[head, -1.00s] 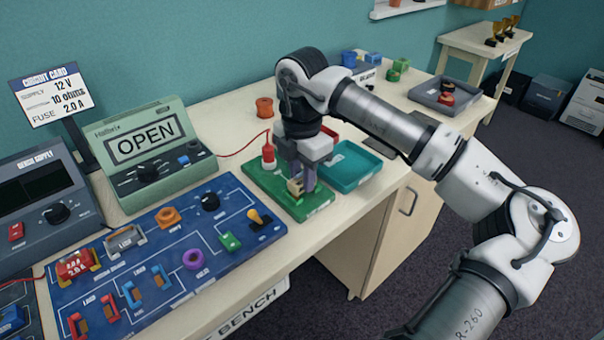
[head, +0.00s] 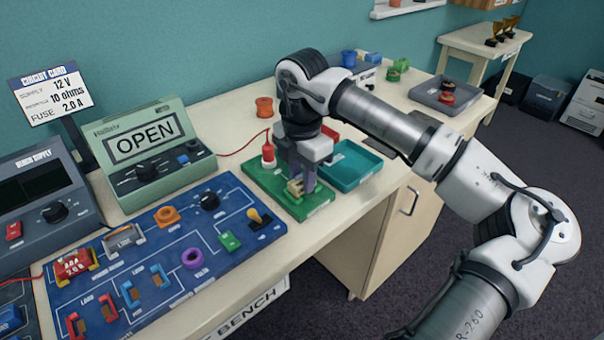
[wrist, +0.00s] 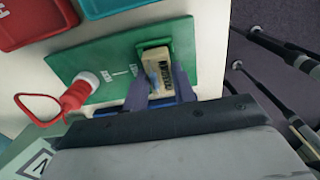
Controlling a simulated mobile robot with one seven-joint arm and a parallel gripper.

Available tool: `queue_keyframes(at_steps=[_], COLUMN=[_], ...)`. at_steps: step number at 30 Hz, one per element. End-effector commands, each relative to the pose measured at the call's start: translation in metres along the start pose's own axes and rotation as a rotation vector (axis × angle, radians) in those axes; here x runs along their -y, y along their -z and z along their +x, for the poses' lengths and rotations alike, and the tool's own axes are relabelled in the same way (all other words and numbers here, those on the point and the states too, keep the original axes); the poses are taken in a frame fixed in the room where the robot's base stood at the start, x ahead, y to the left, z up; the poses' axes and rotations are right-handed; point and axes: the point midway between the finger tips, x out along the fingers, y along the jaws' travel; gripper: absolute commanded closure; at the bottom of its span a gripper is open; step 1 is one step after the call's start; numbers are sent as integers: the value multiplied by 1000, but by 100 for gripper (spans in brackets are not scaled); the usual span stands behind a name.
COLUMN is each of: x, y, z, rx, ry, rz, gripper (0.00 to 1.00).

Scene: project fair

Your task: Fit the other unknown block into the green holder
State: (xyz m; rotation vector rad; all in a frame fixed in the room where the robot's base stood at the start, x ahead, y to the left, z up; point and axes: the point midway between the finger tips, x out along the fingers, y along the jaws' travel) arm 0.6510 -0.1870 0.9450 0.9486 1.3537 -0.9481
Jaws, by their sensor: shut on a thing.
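A tan block (wrist: 158,68) with dark markings on its face sits between the fingers of my gripper (wrist: 161,84) in the wrist view. My gripper (head: 303,186) is shut on it, low over the green board (head: 318,208) in the head view. The green holder (wrist: 150,45) rises from the board at the block's far end. The block's end meets or overlaps the holder; I cannot tell how deep it is seated. In the head view the fingers hide much of the block (head: 294,188).
A red probe (wrist: 76,97) with a cord stands on the same board, left of the block. The blue circuit board (head: 110,290) with several parts is to the left. The table's front edge is close.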

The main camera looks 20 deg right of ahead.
Motion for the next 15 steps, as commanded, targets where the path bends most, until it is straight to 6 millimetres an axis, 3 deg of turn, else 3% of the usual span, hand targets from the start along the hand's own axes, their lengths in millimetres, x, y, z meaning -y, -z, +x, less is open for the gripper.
queue_keyframes(at_steps=[15], x=[0], y=[0], z=[7], rx=[0], ry=[0], rz=[0], gripper=[96])
